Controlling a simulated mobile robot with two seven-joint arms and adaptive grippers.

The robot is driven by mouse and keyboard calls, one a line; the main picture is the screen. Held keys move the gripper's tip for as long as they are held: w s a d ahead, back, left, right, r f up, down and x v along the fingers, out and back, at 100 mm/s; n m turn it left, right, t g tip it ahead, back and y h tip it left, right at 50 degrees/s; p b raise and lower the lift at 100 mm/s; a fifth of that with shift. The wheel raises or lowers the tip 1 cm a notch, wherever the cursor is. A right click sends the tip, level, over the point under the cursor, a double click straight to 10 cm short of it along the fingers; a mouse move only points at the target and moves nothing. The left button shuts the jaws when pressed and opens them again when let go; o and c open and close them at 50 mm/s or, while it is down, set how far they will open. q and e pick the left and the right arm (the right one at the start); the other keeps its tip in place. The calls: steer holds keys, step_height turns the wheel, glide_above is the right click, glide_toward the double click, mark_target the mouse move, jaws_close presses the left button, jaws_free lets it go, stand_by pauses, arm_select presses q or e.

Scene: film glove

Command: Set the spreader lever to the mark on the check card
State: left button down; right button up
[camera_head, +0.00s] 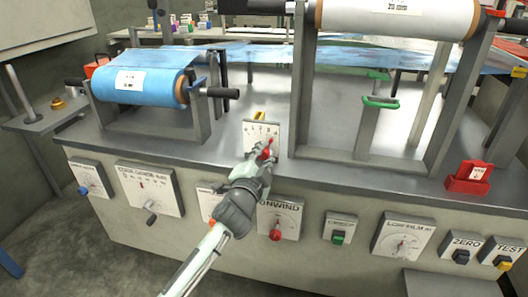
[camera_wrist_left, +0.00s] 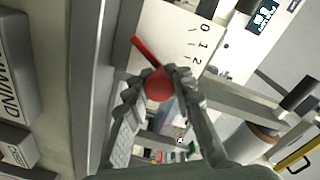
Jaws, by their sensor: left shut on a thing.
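The spreader lever (camera_head: 266,153) is red with a round knob, in front of a white scale plate (camera_head: 255,131) on the machine's front edge. In the left wrist view its knob (camera_wrist_left: 159,86) sits between my left fingertips, and its red arm runs up-left over the scale plate (camera_wrist_left: 175,29), where 0, 1 and 2 show. My left gripper (camera_head: 262,157) is shut on the knob; it also shows in the left wrist view (camera_wrist_left: 155,83). A white card, likely the check card (camera_head: 477,173), stands in a red holder (camera_head: 468,186) at the right; its mark is too small to read. My right gripper is not in view.
A blue film roll (camera_head: 139,86) stands at the left and a white roll (camera_head: 398,17) at the upper right, on grey posts. A green-handled part (camera_head: 380,102) is between the right posts. Dials and switches line the front panel (camera_head: 330,263) below my left arm.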

arm_select(q)
steer(key=shift+f, duration=0.1)
steer(key=c, duration=1.3)
jaws_free()
steer(key=shift+o, duration=0.2)
steer(key=v, duration=1.2)
steer(key=shift+d, duration=0.1)
